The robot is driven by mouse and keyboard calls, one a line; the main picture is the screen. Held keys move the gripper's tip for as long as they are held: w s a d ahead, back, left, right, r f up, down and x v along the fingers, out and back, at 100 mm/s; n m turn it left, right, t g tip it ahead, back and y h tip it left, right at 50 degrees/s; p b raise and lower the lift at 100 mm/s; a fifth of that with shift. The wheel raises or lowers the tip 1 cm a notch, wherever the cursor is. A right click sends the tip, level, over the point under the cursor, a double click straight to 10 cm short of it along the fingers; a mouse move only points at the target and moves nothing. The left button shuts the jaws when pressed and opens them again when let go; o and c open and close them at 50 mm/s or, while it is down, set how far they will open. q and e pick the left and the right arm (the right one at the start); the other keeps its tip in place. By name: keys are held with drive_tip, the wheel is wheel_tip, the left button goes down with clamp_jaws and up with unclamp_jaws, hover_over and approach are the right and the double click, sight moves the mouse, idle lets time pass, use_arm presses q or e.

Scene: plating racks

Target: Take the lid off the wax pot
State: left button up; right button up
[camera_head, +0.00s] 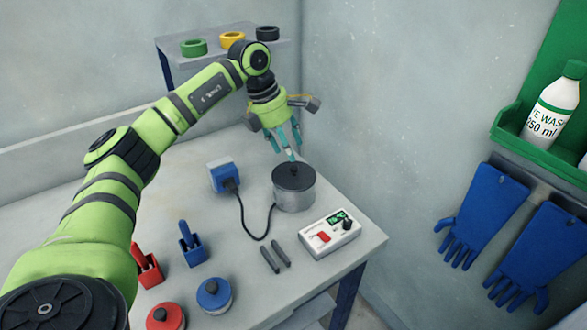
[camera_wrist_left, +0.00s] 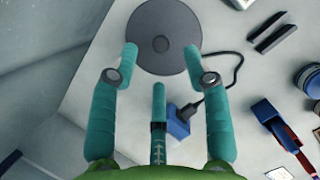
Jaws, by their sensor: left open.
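The wax pot (camera_head: 294,198) is a grey metal cylinder near the back right of the table. Its dark round lid (camera_head: 283,178) with a small black knob sits on top; in the left wrist view the lid (camera_wrist_left: 148,22) is at the top, seen from above. My left gripper (camera_head: 285,147) is open and empty, with its teal fingers pointing down just above and behind the lid. In the left wrist view, the gripper's (camera_wrist_left: 160,62) two side fingertips overlap the lid's near part and the third finger is below it. No contact can be made out. My right gripper is not in view.
A white control box (camera_head: 330,235) and two dark bars (camera_head: 275,257) are near the pot. A blue block (camera_head: 225,177) with a black cable is left of it. Red (camera_head: 166,318) and blue (camera_head: 214,296) lidded jars stand in front. Walls are close behind and right.

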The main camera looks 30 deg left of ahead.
sight(294, 167)
use_arm(q)
drive_tip(key=shift+s+a+f, duration=0.1)
drive_tip(key=shift+a+f, duration=0.1)
drive_tip(key=shift+a, duration=0.05)
drive_tip(key=p+x, duration=0.3)
drive_tip(key=x, duration=0.2)
drive_tip(key=shift+f, duration=0.65)
clamp_jaws()
